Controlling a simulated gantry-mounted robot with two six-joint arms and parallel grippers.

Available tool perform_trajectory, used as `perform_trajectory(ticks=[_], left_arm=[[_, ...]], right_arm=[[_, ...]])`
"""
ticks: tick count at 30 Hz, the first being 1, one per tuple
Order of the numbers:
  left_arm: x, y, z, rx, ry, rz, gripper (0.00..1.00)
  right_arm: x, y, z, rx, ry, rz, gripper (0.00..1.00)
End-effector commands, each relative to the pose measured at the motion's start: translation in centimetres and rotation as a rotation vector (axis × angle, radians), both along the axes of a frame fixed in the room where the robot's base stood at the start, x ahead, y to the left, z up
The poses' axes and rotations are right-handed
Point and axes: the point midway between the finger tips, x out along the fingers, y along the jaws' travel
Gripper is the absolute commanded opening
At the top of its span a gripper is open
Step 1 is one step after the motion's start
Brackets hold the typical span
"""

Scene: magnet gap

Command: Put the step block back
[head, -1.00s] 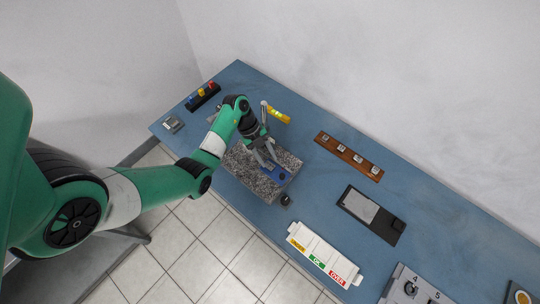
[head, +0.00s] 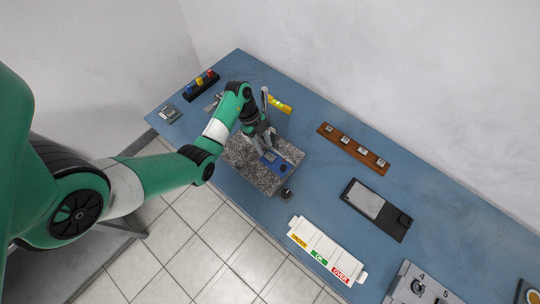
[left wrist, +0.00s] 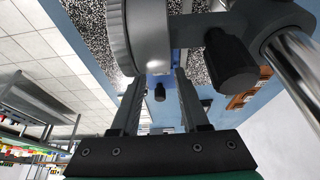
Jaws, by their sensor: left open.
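My left gripper (head: 266,142) is over the granite plate (head: 243,168), beside a blue piece (head: 277,165) on that plate. In the left wrist view its two fingers (left wrist: 160,98) are open, with a small dark knob between their tips and a blue surface behind. A large grey round part (left wrist: 150,35) stands close in front. Small metal blocks (head: 344,140) sit in a brown wooden rack (head: 371,157); I cannot tell whether one of them is the step block. My right gripper is not in view.
A dark round knob (head: 287,193) sits at the plate's corner. A white tray (head: 326,250) with yellow, green and red labels lies at the front edge. A black case (head: 376,209) lies right of centre. A yellow level (head: 280,104) lies behind the gripper.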

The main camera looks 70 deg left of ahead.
Motion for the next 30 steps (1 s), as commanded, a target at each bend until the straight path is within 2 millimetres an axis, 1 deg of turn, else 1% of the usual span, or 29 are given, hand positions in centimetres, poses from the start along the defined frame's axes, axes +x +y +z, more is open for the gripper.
perform_trajectory(ticks=[1,3,6,9,14,15,17,18,22,23,30], left_arm=[[0.2,-0.4,-1.2,-0.003,0.003,-0.002,0.45],[0.5,-0.8,-2.4,-0.003,0.003,-0.002,0.45],[0.8,-1.3,-3.7,-0.002,0.003,-0.002,0.45],[0.9,-1.5,-4.2,0.0,0.002,-0.001,0.45],[0.9,-1.5,-4.1,0.0,0.001,0.0,0.45],[0.9,-1.5,-4.1,0.0,0.001,0.0,0.43],[0.9,-1.5,-4.1,0.0,0.001,0.0,0.32],[0.9,-1.5,-4.1,0.0,0.001,0.0,0.25],[0.9,-1.5,-4.1,0.0,0.001,0.0,0.02],[0.9,-1.5,-4.1,0.0,0.001,0.0,0.0],[1.0,-1.5,-4.0,0.0,0.0,0.0,0.0]], right_arm=[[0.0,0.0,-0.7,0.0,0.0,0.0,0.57],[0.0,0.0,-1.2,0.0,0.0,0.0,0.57],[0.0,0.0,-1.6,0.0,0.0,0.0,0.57],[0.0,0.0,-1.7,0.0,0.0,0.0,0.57],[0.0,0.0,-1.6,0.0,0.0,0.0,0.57],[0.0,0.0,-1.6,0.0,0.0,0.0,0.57],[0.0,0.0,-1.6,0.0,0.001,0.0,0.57],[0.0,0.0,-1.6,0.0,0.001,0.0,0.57],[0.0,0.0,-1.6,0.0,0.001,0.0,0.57],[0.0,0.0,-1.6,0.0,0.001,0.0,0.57],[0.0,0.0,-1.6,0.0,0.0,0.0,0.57]])
